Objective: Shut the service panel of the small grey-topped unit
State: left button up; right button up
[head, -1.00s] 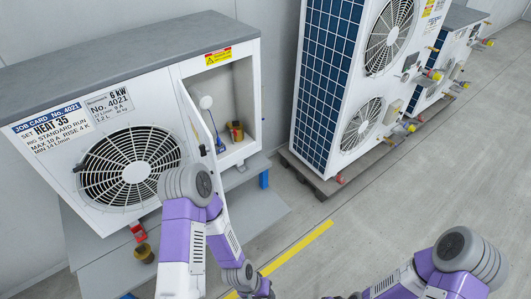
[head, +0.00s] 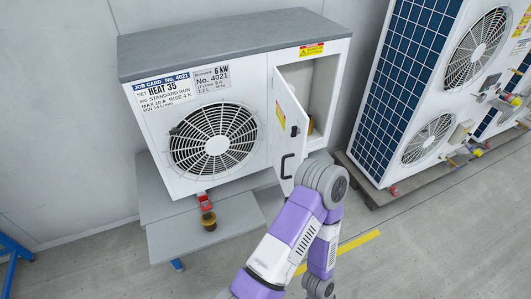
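The small grey-topped unit (head: 220,45) stands against the wall, with a round fan grille on its front. Its service panel (head: 288,135) is a white door hinged on its left edge. It stands open, swung out from the compartment (head: 322,75). It has a warning label, a dark latch near its free edge and a black handle low down. A brass part (head: 311,125) shows inside, partly hidden by the panel. Neither gripper is in view.
A tall white unit (head: 400,150) with blue fins stands on a pallet at right. A grey step (head: 205,235) lies below the small unit, with a brass fitting (head: 208,220) hanging in front. A blue stand (head: 12,255) is at far left.

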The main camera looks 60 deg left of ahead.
aim_at(279, 146)
jog(key=k, duration=0.2)
jog(key=u, duration=1.7)
jog(key=i, duration=0.5)
jog(key=z, duration=0.05)
jog(key=k, duration=1.25)
jog(key=u, duration=0.75)
jog(key=i, duration=1.1)
jog(key=z, duration=0.5)
